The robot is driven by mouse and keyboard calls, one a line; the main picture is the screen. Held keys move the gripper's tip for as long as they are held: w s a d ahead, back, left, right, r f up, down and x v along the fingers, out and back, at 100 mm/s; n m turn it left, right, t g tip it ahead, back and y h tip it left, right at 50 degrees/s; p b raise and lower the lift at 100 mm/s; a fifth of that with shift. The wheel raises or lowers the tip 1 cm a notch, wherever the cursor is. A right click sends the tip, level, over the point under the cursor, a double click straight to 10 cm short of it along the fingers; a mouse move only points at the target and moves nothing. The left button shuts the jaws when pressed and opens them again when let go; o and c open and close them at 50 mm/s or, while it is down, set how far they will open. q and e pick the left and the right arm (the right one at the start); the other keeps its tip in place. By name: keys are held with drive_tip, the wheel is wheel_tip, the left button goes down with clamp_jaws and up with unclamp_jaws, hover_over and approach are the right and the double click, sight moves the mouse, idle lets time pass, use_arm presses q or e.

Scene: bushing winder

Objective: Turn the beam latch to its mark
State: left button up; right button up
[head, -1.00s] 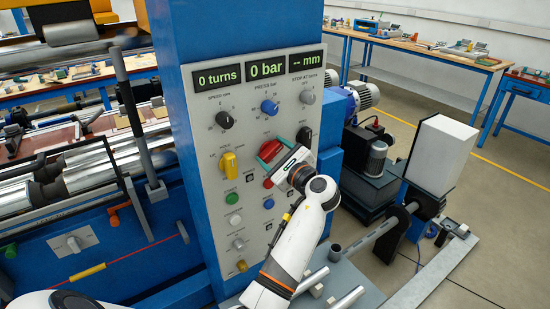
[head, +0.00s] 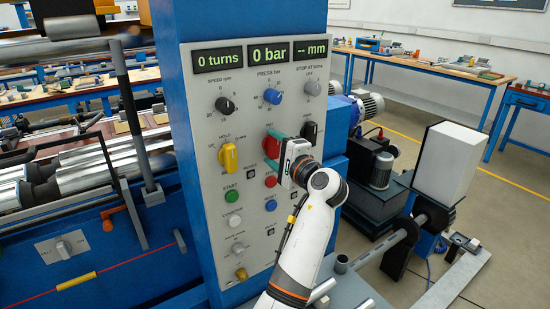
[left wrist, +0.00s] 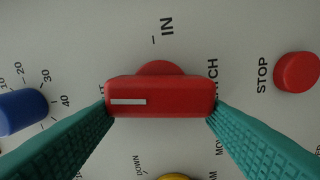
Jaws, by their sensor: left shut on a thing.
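The beam latch, a red bar-shaped knob (head: 271,147), sits on the grey control panel (head: 212,110). It also shows in the left wrist view (left wrist: 180,97), with a white line along the left part of its bar. An IN label and a small tick stand above the knob in that view, and the white line points left, away from that tick. The other labels beside the knob are partly hidden. My left gripper (left wrist: 160,103) is shut on the two ends of the red knob with its green fingers. It also shows in the head view (head: 278,150). My right gripper is not in view.
A blue knob (left wrist: 20,110) and a red STOP button (left wrist: 297,72) are near the fingers. A yellow selector (head: 228,156) and a black knob (head: 309,132) flank the latch in the head view. Displays (head: 270,53) read 0 turns and 0 bar.

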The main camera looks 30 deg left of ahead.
use_arm(q)
drive_tip(key=shift+a+r+n+b, duration=0.1)
drive_tip(key=shift+r+n+b, duration=0.1)
drive_tip(key=shift+n+b, duration=0.5)
drive_tip(key=o, duration=0.7)
drive_tip(key=shift+o, duration=1.4)
drive_tip(key=shift+w+a, duration=0.1)
drive_tip(key=shift+w, duration=0.05)
drive_tip(key=shift+f, duration=0.25)
